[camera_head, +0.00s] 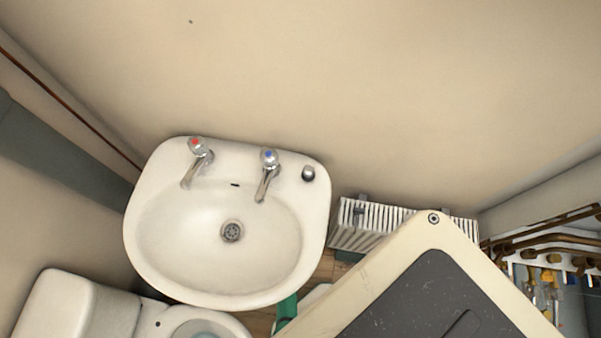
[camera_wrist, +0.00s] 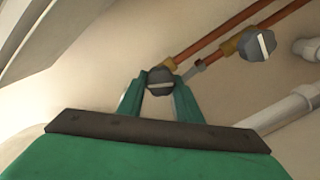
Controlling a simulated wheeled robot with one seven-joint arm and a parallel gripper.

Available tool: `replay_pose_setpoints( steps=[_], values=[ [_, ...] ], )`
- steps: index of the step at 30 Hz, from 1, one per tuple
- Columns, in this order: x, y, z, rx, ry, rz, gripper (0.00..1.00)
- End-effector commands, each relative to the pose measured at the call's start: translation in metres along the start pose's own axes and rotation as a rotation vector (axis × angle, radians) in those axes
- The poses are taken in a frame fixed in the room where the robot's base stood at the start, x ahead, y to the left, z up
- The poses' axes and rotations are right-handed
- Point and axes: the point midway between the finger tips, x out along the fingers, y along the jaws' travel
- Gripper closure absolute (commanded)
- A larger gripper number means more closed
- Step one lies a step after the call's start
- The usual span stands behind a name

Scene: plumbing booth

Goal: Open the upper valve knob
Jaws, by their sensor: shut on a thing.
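In the wrist view, my gripper (camera_wrist: 158,88) has its two green fingers on either side of a dark grey valve knob (camera_wrist: 160,77) with a pale bar across its face. The gripper is shut on this knob, which sits at the end of a copper pipe. A second, similar dark valve knob (camera_wrist: 261,46) with a pale bar is up and to the right, apart from the gripper. The wrist view alone does not make clear which knob is the upper one. Neither knob can be made out in the head view.
Copper pipes (camera_wrist: 220,37) run behind the knobs, and white pipes (camera_wrist: 283,109) lie to the right.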

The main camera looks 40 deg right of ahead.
Motion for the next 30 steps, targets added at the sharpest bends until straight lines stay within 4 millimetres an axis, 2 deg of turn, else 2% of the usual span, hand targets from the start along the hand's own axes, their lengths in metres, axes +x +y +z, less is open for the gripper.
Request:
replay_pose_setpoints(
  steps=[6,15,30],
  values=[
    [-0.0011,-0.0019,-0.0002,-0.185,0.001,-0.002,0.91],
    [-0.0011,-0.0027,0.0001,-0.369,0.0,-0.002,0.91],
    [-0.0012,-0.0032,0.0001,-0.457,0.001,-0.002,0.91]
  ],
)
